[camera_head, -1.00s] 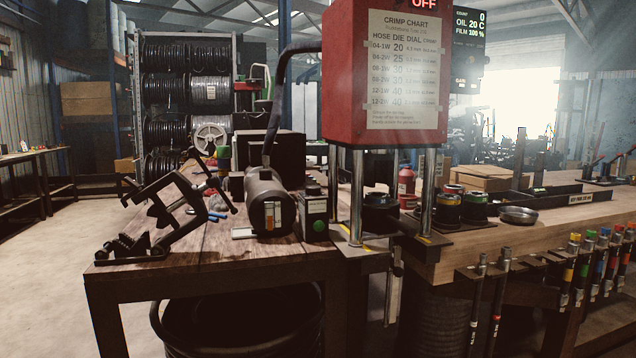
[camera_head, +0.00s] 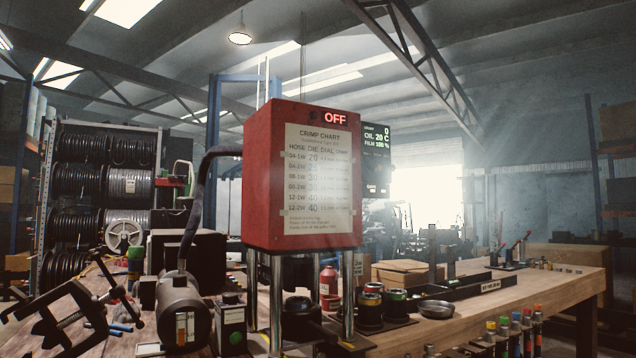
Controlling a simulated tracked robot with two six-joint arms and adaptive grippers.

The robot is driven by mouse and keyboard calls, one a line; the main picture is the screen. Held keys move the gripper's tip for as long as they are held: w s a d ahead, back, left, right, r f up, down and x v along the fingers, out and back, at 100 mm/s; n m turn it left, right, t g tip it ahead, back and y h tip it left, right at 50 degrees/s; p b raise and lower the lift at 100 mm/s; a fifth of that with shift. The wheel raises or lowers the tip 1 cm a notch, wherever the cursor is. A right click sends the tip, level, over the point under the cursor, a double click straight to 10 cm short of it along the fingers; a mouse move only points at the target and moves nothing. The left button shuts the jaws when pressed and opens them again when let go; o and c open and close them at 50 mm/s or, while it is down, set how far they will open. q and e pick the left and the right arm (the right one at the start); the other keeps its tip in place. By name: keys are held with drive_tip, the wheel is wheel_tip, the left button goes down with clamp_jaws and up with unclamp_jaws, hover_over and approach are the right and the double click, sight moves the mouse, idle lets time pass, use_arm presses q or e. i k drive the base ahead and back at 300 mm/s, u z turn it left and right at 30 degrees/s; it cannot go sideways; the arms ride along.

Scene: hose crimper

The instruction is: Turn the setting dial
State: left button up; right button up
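The red hose crimper (camera_head: 256,190) stands on the wooden bench in the middle of the view, on steel columns. A crimp chart (camera_head: 318,180) is fixed to its front face, and a red display (camera_head: 335,118) at its top reads OFF. A small dark round knob-like spot (camera_head: 313,115) sits left of the display; I cannot tell whether it is the setting dial. A black hose runs from the crimper down to a dark cylindrical motor (camera_head: 183,310).
A dark readout screen (camera_head: 376,157) stands behind the crimper and reads oil 20 C. Several die pots (camera_head: 370,308), a red bottle (camera_head: 328,282) and a metal dish (camera_head: 437,309) are on the bench. The right bench top (camera_head: 545,283) is largely clear.

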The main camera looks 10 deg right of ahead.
sight(229, 297)
drive_tip(key=z, duration=0.05)
drive_tip(key=k, duration=1.15)
drive_tip(key=u, duration=0.6)
drive_tip(key=i, duration=1.75)
drive_tip(key=z, duration=0.3)
